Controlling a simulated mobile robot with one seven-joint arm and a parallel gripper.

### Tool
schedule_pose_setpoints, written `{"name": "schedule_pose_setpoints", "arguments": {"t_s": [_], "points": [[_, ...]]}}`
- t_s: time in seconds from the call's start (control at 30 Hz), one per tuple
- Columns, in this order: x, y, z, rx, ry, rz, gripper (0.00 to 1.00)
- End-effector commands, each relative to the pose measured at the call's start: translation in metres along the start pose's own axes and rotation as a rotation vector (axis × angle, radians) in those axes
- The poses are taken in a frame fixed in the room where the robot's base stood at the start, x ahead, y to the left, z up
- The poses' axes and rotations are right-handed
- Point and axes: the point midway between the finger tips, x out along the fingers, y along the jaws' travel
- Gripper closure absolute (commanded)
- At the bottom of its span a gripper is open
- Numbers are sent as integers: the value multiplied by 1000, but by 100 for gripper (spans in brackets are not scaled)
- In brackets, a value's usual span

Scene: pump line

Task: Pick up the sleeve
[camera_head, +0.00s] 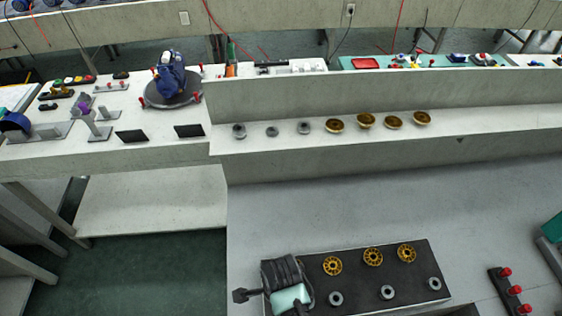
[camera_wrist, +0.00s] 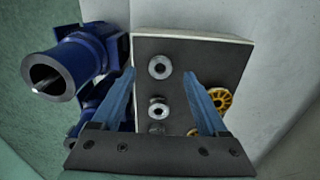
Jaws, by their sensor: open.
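Grey ring-shaped parts, which look like sleeves, lie on a black tray (camera_head: 345,257) in the head view: a left one (camera_head: 335,299), a middle one (camera_head: 387,292) and a right one (camera_head: 434,283). In the wrist view, my gripper (camera_wrist: 158,73) is open, its two blue fingers spread and nothing held between them. One grey sleeve (camera_wrist: 159,67) shows between the fingertips, on or over a dark plate. Another grey part (camera_wrist: 158,108) shows lower between the fingers. I cannot tell the height gap to them.
Gold wheels (camera_head: 373,257) lie on the tray behind the grey rings. A blue pipe-like body (camera_wrist: 55,75) stands left of the plate in the wrist view. Red-topped pegs (camera_head: 515,289) stand at right. The grey surface behind the tray is clear.

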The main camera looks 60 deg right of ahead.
Motion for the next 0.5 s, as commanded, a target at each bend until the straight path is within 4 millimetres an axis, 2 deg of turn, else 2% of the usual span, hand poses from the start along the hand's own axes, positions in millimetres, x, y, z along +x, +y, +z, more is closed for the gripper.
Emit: {"name": "schedule_pose_setpoints", "arguments": {"t_s": [0.2,0.5], "points": [[20,0,0,0,0,1,23],[21,0,0,0,0,-1,23]]}}
